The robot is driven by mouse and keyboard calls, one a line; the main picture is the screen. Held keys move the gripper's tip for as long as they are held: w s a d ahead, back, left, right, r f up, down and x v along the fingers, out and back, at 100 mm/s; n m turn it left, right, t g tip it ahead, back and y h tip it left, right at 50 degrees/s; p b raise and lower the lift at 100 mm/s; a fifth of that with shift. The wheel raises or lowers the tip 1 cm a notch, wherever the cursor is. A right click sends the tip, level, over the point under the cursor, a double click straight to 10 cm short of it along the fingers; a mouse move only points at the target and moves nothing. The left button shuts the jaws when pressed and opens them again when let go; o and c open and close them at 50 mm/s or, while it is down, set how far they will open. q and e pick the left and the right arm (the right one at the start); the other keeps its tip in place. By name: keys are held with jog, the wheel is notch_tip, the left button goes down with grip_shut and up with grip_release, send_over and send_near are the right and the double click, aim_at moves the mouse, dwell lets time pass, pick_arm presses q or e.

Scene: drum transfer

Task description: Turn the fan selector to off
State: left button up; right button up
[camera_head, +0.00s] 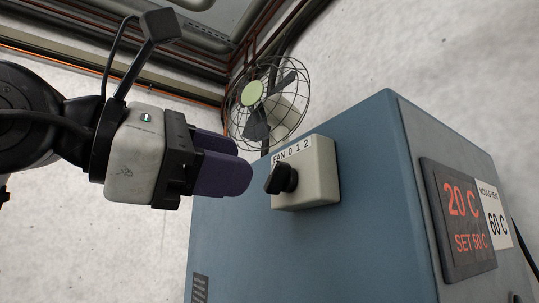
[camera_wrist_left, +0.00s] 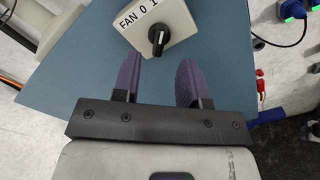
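The fan selector is a black knob (camera_head: 281,179) on a cream box (camera_head: 318,174) labelled "FAN 0 1 2", fixed to a blue cabinet. My left gripper (camera_head: 238,168) is just left of the knob in the head view, apart from it, with its purple fingers pointing at it. In the left wrist view the knob (camera_wrist_left: 159,38) lies beyond the fingertips, roughly between their lines. There the left gripper (camera_wrist_left: 160,72) is open with nothing between its fingers. The knob's exact setting is hard to tell. My right gripper is not in view.
A cable with a blue plug (camera_wrist_left: 292,10) shows at the wrist view's upper right.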

aim_at(272, 174)
pick_arm(q)
jog(key=p+x, duration=0.1)
jog(key=x, duration=0.3)
jog(key=shift+w+d+p, duration=0.15)
jog(key=shift+d+p, duration=0.1)
jog(key=shift+p, duration=0.1)
jog(key=shift+w+d, duration=0.3)
jog(key=shift+d, duration=0.15)
jog(key=c, duration=0.6)
